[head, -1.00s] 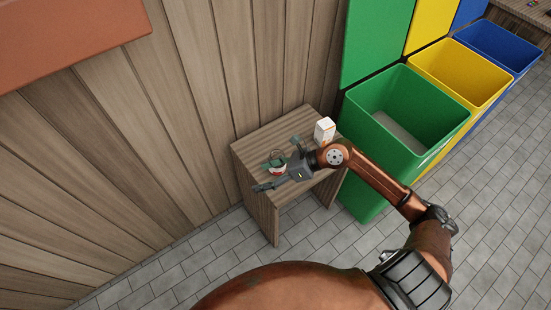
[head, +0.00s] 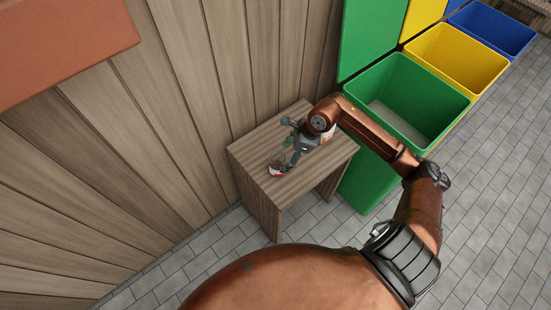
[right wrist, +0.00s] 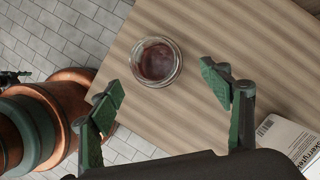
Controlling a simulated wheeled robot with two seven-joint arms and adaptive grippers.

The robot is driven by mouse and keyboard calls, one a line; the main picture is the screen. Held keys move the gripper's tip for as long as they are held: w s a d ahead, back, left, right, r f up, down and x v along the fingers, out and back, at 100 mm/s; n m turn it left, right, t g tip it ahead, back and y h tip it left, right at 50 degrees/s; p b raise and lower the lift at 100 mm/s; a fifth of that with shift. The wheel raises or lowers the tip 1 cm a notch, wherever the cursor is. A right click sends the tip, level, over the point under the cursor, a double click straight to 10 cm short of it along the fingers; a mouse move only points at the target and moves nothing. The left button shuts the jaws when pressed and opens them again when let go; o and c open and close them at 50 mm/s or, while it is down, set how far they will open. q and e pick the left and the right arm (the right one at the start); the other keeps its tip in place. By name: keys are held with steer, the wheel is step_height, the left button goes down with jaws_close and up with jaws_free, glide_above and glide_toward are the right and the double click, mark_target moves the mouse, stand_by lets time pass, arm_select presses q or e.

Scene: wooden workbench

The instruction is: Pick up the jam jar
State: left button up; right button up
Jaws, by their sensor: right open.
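The jam jar (right wrist: 156,61) is a small glass jar with dark red content, seen from above in the right wrist view. It stands on the small wooden table (right wrist: 200,25). In the head view the jar (head: 277,168) shows near the table's left side. My right gripper (right wrist: 165,90) is open, its green-padded fingers apart, with the jar ahead of the gap between them and not gripped. In the head view the right gripper (head: 289,143) is over the table beside the jar. My left gripper is not in view.
A white carton with printed text (right wrist: 287,148) lies within the right wrist view at the lower right, close to the right finger. Green (head: 417,92), yellow (head: 462,62) and blue (head: 497,30) bins stand right of the table. A wooden plank wall (head: 150,110) is behind it.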

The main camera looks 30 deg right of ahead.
steer(key=b+x, duration=0.1)
steer(key=x, duration=0.5)
steer(key=shift+a+f+b, duration=0.15)
steer(key=shift+b, duration=0.25)
steer(key=shift+w+a+f, duration=0.2)
steer(key=shift+f, duration=0.35)
steer(key=c, duration=1.3)
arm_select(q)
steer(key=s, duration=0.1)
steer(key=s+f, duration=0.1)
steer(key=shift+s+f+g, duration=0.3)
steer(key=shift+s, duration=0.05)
arm_select(e)
steer(key=shift+c, duration=0.5)
